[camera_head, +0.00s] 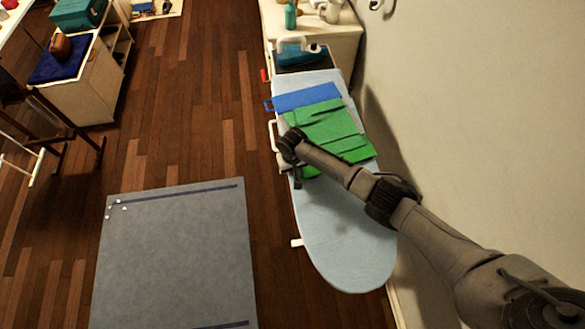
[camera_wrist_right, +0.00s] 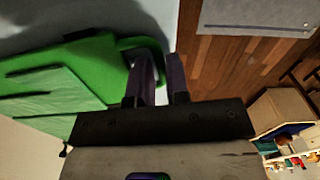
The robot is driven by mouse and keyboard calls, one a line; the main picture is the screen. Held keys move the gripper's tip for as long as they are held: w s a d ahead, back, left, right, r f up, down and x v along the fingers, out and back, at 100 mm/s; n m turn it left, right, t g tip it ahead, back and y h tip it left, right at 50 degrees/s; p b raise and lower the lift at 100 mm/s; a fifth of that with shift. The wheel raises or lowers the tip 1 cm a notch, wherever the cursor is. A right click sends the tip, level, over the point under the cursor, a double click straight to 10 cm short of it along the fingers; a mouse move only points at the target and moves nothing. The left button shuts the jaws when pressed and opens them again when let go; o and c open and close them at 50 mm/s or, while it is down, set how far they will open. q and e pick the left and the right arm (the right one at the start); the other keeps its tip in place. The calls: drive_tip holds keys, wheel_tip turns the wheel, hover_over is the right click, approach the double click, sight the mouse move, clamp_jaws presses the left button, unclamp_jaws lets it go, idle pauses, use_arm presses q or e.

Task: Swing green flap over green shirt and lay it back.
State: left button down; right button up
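The green shirt (camera_head: 325,128) lies on the light blue ironing board (camera_head: 345,235). Creased layers and darker edges run across its top. Its near left part is partly hidden by my right arm. In the right wrist view the green cloth (camera_wrist_right: 85,58) fills the left side, with a lighter green panel (camera_wrist_right: 40,92) on it. My right gripper (camera_head: 297,184) is at the board's left edge, beside the shirt's near left corner. My left gripper is not in view.
A teal iron (camera_head: 298,55) sits at the far end. The wall (camera_head: 470,100) is close on the right. A grey mat (camera_head: 180,255) lies on the wooden floor. The board's near end is clear.

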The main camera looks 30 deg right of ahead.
clamp_jaws()
drive_tip(key=shift+r+g+b, duration=0.35)
drive_tip(key=shift+g, duration=0.45)
drive_tip(key=shift+w+r+g+b, duration=0.1)
drive_tip(key=shift+w+g+b, duration=0.05)
drive_tip(key=shift+g+b, duration=0.25)
drive_tip(key=g+b, duration=0.1)
drive_tip(key=b, duration=0.1)
drive_tip(key=r+g+b, duration=0.1)
drive_tip(key=b, duration=0.2)
drive_tip(key=g+y+b, duration=0.1)
drive_tip(key=b, duration=0.1)
drive_tip(key=shift+w+r+g, duration=0.25)
drive_tip(key=shift+w+g, duration=0.15)
drive_tip(key=shift+w+d+r+g+b, duration=0.1)
drive_tip(key=shift+r+g+b, duration=0.3)
drive_tip(key=shift+b, duration=0.7)
